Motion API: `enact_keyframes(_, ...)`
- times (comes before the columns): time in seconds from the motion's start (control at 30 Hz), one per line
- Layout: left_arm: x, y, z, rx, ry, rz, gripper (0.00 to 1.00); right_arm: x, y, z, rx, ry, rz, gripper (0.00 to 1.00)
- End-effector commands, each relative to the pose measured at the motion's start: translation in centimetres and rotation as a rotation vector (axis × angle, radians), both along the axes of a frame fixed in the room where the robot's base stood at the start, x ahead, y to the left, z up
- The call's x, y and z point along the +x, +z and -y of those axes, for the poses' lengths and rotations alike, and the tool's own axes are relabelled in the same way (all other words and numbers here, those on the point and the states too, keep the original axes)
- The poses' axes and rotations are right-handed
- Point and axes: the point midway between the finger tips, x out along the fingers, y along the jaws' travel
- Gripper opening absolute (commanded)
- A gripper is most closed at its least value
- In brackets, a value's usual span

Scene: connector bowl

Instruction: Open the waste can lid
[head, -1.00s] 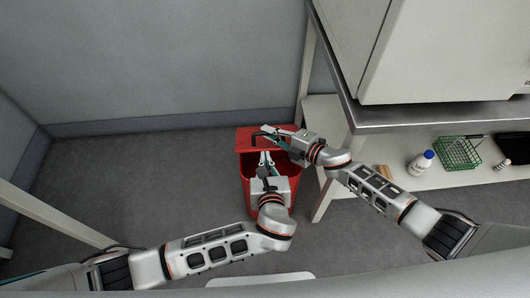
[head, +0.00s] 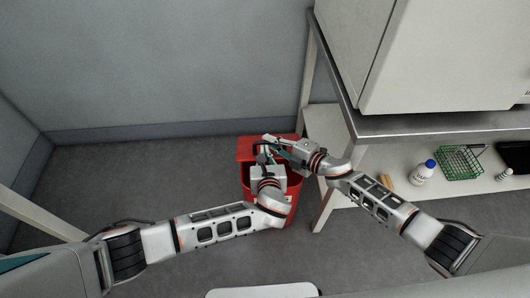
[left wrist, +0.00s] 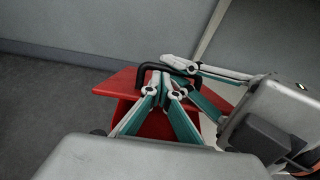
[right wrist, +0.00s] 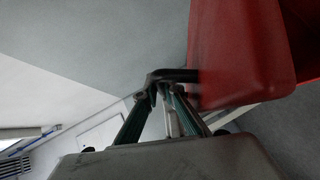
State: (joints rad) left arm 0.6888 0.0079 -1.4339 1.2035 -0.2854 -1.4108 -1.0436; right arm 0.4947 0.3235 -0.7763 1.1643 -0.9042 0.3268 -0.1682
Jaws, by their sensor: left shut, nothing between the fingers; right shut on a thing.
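The red waste can (head: 295,182) stands on the floor by the bench, with its dark opening partly visible. Its red lid (head: 246,148) is raised at the far side of the opening; it also shows in the left wrist view (left wrist: 122,82) and the right wrist view (right wrist: 235,55). A black handle (left wrist: 150,70) sticks out from the lid. My right gripper (right wrist: 160,90) is shut on this handle (right wrist: 185,75). My left gripper (left wrist: 165,88) is shut and empty, close beside the lid and the right gripper's fingers. The arms hide much of the can.
A metal bench (head: 430,125) with a large white appliance (head: 440,50) stands at the right. Its lower shelf (head: 400,192) holds a white bottle (head: 423,174) and a green wire basket (head: 460,162). A wall is close behind the can. The floor at left is clear.

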Motion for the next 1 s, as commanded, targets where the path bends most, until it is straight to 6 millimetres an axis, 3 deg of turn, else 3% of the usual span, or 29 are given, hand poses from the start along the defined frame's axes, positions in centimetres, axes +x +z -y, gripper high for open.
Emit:
enact_keyframes(0.03, 0.1, 0.2, 0.0, -0.001, 0.0, 0.002, 0.0, 1.2, 1.9, -0.3, 0.02, -0.008, 0.021, 0.0)
enact_keyframes(0.47, 1.0, 1.4, 0.0, 0.0, 0.0, 0.002, 0.0, 1.2, 1.9, -0.3, 0.02, -0.008, 0.021, 0.0)
enact_keyframes(0.57, 1.0, 1.4, 0.0, 0.0, 0.0, 0.002, 0.0, 1.2, 1.9, -0.3, 0.02, -0.008, 0.021, 0.26)
enact_keyframes(1.0, 1.0, 1.2, 0.0, -0.001, 0.0, 0.0, 0.0, 0.8, 1.1, 0.0, 0.008, -0.005, 0.013, 0.26)
